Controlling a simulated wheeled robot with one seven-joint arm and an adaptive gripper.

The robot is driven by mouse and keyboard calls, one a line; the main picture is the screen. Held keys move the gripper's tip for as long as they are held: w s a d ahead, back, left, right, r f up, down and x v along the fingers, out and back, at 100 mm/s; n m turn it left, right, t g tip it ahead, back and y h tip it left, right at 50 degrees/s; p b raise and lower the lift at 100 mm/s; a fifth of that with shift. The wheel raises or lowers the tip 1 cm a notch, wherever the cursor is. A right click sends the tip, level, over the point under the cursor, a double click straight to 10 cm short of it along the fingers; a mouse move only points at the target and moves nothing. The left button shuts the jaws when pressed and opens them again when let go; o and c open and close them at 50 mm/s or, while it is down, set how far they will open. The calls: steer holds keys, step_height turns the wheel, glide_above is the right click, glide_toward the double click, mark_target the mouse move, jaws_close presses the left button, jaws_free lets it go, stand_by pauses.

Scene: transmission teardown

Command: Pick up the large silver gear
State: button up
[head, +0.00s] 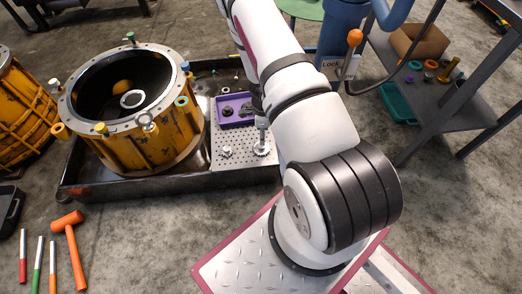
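A silver gear (262,150) is on the perforated metal plate at the right end of the black tray, and it looks larger than the silver gear (226,152) to its left. My gripper (262,124) points down directly above the larger gear, at or close to it. The gripper is small in the picture and partly hidden by my arm. I cannot tell whether its fingers are open, or whether they touch the gear.
A yellow transmission housing (160,143) stands in the black tray (98,187). A purple bin (226,123) with dark parts is behind the gears. A metal shelf (449,112) stands at right. An orange mallet (68,240) and coloured sticks lie on the floor at lower left.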

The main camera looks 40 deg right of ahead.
mark_target(261, 147)
steer(key=f+b, duration=0.3)
steer(key=f, duration=0.4)
steer(key=shift+a+f, duration=0.1)
steer(key=shift+a, duration=0.1)
jaws_close()
